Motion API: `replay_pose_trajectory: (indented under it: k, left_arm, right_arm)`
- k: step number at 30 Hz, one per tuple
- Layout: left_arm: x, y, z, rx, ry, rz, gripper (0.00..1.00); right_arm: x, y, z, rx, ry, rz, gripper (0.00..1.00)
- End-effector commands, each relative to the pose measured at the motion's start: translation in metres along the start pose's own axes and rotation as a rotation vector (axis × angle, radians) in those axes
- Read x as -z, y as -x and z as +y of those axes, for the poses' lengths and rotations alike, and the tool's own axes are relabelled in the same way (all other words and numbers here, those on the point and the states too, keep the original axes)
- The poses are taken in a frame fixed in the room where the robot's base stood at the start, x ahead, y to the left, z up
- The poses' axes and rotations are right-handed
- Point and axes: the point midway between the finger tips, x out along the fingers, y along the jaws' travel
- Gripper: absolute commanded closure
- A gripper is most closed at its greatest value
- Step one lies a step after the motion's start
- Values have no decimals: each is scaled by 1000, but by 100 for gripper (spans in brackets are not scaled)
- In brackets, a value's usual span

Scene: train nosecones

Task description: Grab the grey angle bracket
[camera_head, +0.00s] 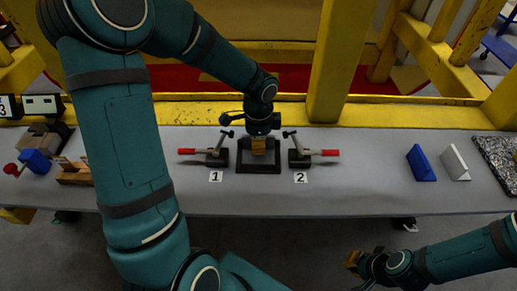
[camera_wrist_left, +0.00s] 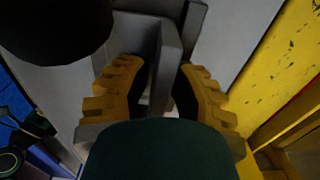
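A light grey angle bracket (camera_head: 455,163) stands on the right part of the table, beside a blue one. My left gripper (camera_head: 259,146) points down into the black square fixture (camera_head: 258,168) at the table's middle, far to the left of that bracket. In the left wrist view its yellow fingers (camera_wrist_left: 163,85) are spread apart. A grey upright plate (camera_wrist_left: 168,50) shows between them; I cannot tell whether it is part of the fixture or whether the fingers touch it. My right gripper (camera_head: 352,262) is in front of the table; its opening is too small to tell.
The blue angle bracket (camera_head: 420,163) stands close left of the grey one. Toggle clamps with red handles flank the fixture, left (camera_head: 215,155) and right (camera_head: 303,155). A speckled block (camera_head: 497,160) lies at the far right. The table between right clamp and blue bracket is clear.

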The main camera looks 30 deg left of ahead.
Motion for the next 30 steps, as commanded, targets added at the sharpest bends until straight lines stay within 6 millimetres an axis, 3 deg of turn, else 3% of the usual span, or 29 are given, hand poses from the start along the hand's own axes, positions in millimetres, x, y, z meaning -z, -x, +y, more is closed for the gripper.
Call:
replay_pose_trajectory:
  k: [4, 5, 6, 7, 23, 30]
  left_arm:
    - [0, 1, 0, -1, 0, 0, 79]
    - [0, 1, 0, -1, 0, -1, 83]
    - [0, 1, 0, -1, 1, -1, 97]
    - [0, 1, 0, -1, 0, -1, 100]
    - [0, 2, 0, -2, 1, -1, 100]
    - [0, 24, -1, 3, 0, 0, 100]
  right_arm:
    - [0, 1, 0, 0, 0, 0, 100]
    - [0, 1, 0, 0, 0, 0, 100]
    - [0, 1, 0, 0, 0, 0, 100]
    - [0, 1, 0, 0, 0, 0, 100]
    - [0, 1, 0, 0, 0, 0, 100]
    - [2, 7, -2, 0, -1, 4, 100]
